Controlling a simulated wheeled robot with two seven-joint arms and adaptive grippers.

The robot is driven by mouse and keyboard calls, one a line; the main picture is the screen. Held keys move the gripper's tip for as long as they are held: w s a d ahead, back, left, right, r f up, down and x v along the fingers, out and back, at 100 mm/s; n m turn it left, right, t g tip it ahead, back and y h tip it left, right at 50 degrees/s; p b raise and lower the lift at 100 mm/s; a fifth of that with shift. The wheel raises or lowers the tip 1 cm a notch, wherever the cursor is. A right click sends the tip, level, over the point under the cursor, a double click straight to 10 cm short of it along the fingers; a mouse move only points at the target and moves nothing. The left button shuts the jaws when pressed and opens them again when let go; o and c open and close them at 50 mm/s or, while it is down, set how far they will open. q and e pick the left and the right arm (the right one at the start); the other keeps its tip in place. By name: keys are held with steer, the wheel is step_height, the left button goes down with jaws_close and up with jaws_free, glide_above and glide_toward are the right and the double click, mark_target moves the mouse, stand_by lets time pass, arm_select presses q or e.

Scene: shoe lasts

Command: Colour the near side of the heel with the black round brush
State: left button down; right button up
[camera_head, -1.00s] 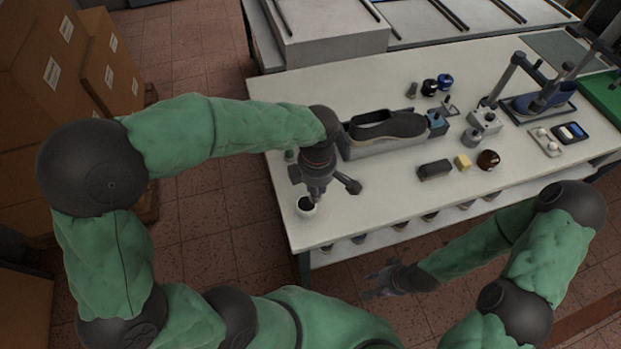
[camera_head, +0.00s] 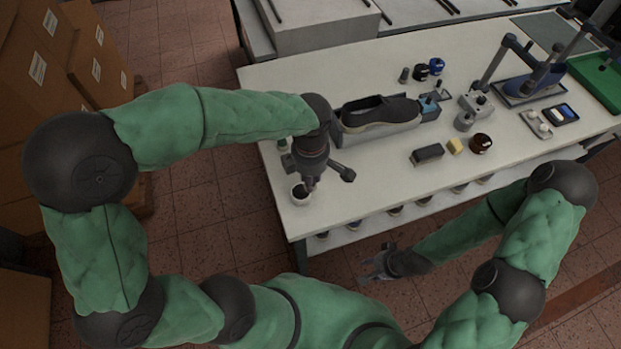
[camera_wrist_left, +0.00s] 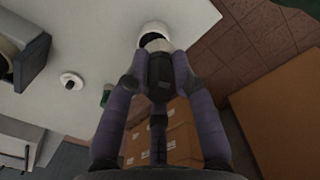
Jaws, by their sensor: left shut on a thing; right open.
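My left gripper (camera_head: 306,183) points down over a small white cup (camera_head: 299,196) with a dark inside. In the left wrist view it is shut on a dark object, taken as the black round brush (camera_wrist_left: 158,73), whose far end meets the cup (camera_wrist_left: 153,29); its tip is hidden. My right gripper (camera_head: 378,266) is open and empty, in front of the table and below its top.
Dark and blue jars (camera_head: 436,66) stand behind. A green-capped bottle (camera_head: 282,145) is near my left wrist. Cardboard boxes (camera_head: 100,50) stand left. The table's front middle is clear.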

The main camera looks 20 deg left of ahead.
arm_select(q)
steer(key=shift+w+a+f+b, duration=0.3)
steer(key=shift+a+f, duration=0.3)
steer(key=shift+f, duration=0.65)
steer(key=shift+w+a+f+b, duration=0.15)
steer(key=shift+w+a+f, duration=0.3)
steer(key=shift+f, duration=0.85)
steer(key=shift+w+a+f+b, duration=0.25)
steer(key=shift+a+f, duration=0.45)
steer(key=shift+f, duration=0.55)
steer(key=shift+s+f+b, duration=0.15)
steer(key=shift+f+b, duration=0.4)
steer(key=shift+b, duration=0.15)
steer(key=shift+r, duration=0.1)
step_height(320, 180, up, 7)
steer(key=p, duration=0.4)
stand_by(0.6)
stand_by(0.7)
